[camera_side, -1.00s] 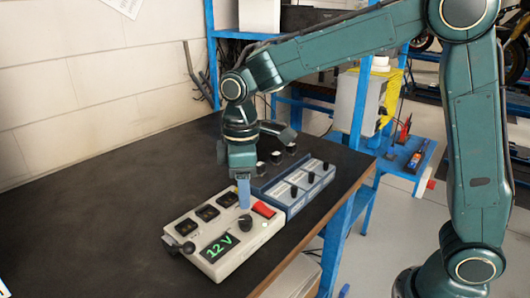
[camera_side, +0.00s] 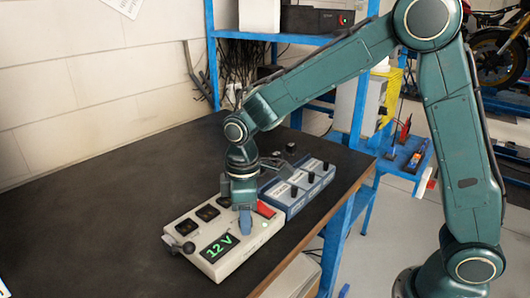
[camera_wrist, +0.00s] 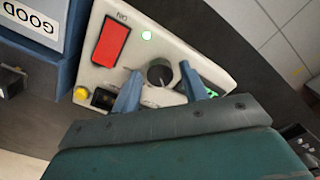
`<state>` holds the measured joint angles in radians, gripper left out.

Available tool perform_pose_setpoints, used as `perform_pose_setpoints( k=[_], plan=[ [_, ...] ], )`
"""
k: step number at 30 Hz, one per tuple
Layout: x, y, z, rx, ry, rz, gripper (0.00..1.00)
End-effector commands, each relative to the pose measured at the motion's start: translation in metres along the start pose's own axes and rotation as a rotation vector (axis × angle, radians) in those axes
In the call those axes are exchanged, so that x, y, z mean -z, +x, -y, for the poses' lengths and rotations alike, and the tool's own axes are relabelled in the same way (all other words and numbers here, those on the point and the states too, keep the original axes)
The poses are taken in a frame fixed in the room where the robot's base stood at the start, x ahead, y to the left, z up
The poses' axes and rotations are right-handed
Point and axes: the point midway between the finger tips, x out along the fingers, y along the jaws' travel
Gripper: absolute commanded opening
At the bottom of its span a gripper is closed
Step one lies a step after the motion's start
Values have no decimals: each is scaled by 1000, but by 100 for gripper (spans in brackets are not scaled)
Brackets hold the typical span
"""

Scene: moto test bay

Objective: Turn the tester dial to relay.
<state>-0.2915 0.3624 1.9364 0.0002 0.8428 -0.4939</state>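The tester is a beige box (camera_side: 195,258) with a green "12 V" display (camera_side: 219,246) and a red panel (camera_side: 265,209). Its round dark dial (camera_wrist: 155,77) shows in the wrist view, with the two blue fingertips of my gripper (camera_wrist: 160,70) spread on either side of it. Gaps seem to show between the fingers and the dial; I cannot tell whether they touch. In the side view my gripper (camera_side: 245,220) is down over the dial and hides it. The dial's labels are not readable.
A blue-grey box with several black knobs (camera_side: 294,190) stands right behind the tester. In the wrist view a blue-edged box with a "GOOD" label (camera_wrist: 35,20) lies at the upper left. The dark bench top (camera_side: 100,220) is clear to the left.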

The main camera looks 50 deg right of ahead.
Motion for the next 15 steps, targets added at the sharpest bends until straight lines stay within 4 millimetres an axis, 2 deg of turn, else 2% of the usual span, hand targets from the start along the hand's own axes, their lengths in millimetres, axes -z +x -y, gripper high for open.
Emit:
perform_pose_setpoints(
  k=[1, 5, 15],
  plan=[
    [0, 0, 0, 0, 0, 0, 33],
    [0, 0, 0, 0, 0, 0, 7],
    [0, 0, 0, 0, 25, 0, 6]
  ],
)
